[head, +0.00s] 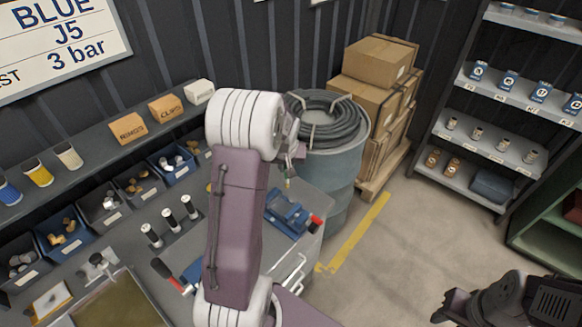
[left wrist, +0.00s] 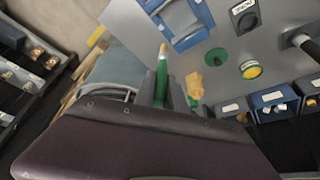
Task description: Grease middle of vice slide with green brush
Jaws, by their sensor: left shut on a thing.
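The blue vice (head: 287,212) with a red-ended handle is on the grey bench, just right of my raised left arm. In the left wrist view the vice (left wrist: 180,22) shows at the top, its slide partly cut off by the frame edge. My left gripper (left wrist: 163,92) is shut on the green brush (left wrist: 162,74), whose pale tip points towards the vice. In the head view the left gripper (head: 289,172) is partly hidden by my arm; the brush tip appears above the vice, apart from it. My right gripper (head: 447,309) is at the bottom right; its jaws are unclear.
A blue-grey drum (head: 343,165) with a coiled hose (head: 325,118) stands behind the vice. A yellow-rimmed tin (left wrist: 250,69) and a tan lump (left wrist: 194,86) show near the brush.

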